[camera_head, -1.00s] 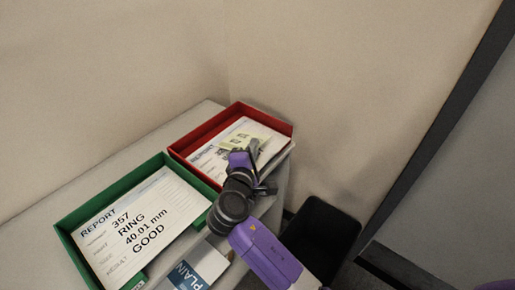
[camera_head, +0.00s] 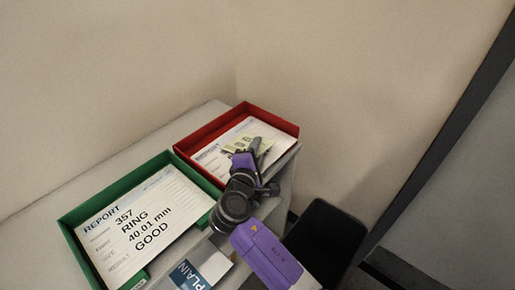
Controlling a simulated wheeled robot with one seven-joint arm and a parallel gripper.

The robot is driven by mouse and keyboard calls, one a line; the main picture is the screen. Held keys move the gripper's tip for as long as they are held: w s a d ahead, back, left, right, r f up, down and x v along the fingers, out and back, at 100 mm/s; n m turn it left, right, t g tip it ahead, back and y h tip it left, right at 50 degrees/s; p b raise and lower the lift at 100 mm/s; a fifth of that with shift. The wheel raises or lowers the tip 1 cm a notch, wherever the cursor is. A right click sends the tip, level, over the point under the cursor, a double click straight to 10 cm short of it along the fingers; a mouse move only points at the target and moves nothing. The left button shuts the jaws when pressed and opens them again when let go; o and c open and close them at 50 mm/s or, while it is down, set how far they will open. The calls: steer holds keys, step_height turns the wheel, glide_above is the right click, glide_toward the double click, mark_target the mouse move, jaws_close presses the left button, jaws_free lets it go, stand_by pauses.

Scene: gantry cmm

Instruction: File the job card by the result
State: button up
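A green tray (camera_head: 172,158) on the table holds a report sheet (camera_head: 150,218) reading 357, RING, 40.01 mm, GOOD. Behind it to the right, a red tray (camera_head: 271,117) holds another sheet (camera_head: 212,157), its text too small to read. A pale yellow-green card (camera_head: 240,144) shows over the red tray, right at my gripper. My gripper (camera_head: 257,152) is over the front part of the red tray, at its end of my purple and black arm. Its fingers are small and partly hidden by the wrist, so I cannot tell whether they hold the card or are apart from it.
A blue and white item marked PLAIN (camera_head: 200,272) lies at the table's front, by the green tray. A black open bin (camera_head: 325,240) stands on the floor right of the table. A plain wall rises behind the trays.

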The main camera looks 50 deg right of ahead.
steer(key=shift+f, duration=0.1)
steer(key=o, duration=0.6)
step_height(320, 180, up, 20)
steer(key=shift+r+p, duration=0.1)
steer(key=shift+p, duration=1.1)
